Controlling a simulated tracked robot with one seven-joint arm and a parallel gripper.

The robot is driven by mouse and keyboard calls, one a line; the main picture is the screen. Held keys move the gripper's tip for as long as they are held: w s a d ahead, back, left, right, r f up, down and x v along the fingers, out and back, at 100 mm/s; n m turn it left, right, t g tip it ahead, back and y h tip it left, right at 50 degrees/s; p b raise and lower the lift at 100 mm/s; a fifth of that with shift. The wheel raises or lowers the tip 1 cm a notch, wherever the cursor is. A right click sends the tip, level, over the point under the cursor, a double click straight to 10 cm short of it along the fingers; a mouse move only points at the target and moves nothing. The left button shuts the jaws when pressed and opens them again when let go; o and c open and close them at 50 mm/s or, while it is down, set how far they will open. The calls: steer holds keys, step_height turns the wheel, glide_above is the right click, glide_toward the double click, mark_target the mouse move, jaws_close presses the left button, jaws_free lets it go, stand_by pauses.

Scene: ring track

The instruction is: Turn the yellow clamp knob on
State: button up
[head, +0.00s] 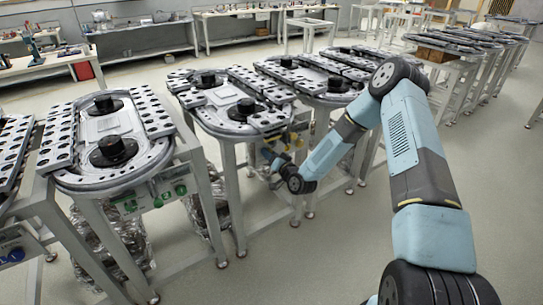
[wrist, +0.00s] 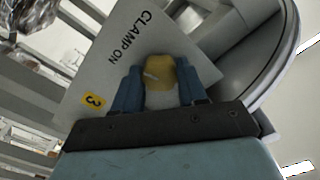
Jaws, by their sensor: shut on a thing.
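A pale streak shows on the knob's face. In the head view my arm reaches down to the side of the middle ring-track table (head: 235,130), and my gripper (head: 268,152) is small there. The knob is too small to make out clearly in the head view.
A yellow label with "3" (wrist: 93,100) is on the panel. Another ring-track table (head: 75,180) with green controls (head: 180,190) stands at the left. Table legs (head: 235,200) stand close to my arm. The floor (head: 330,255) in front is clear.

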steer(key=shift+w+d+m, duration=0.1)
steer(key=shift+d+m, duration=0.1)
steer(key=shift+m, duration=0.45)
steer(key=shift+w+d+m, duration=0.1)
steer(key=shift+d+m, duration=0.05)
steer(key=shift+m, duration=0.8)
steer(key=o, duration=0.8)
steer(key=shift+f, duration=0.1)
steer(key=shift+o, duration=1.3)
steer(key=shift+a, duration=0.2)
steer(key=shift+s, duration=0.15)
steer(key=v, duration=1.3)
steer(key=shift+s+d, duration=0.2)
steer(key=shift+d, duration=0.1)
